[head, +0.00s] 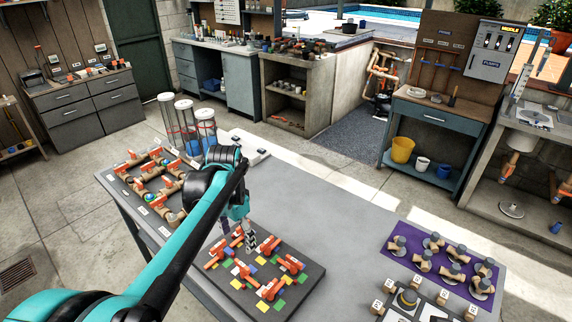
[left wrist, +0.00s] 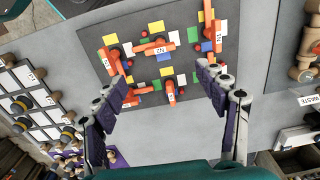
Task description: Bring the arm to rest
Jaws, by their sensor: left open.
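My left arm (head: 185,240) reaches in from the lower left of the head view, teal and black, bent at a black joint. My left gripper (head: 246,240) points down over the dark board (head: 312,285) with orange-handled valves and coloured squares. In the left wrist view, the left gripper's (left wrist: 163,82) two purple-padded fingers are spread wide with nothing between them. The board (left wrist: 225,20) lies beyond the fingertips, apart from them as far as I can tell. My right gripper is in neither view.
A pipe rack (head: 150,185) with orange valves and several clear cylinders (head: 183,125) stand on the left of the grey table (head: 345,205). A purple mat (head: 408,243) with knobbed fittings lies right.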

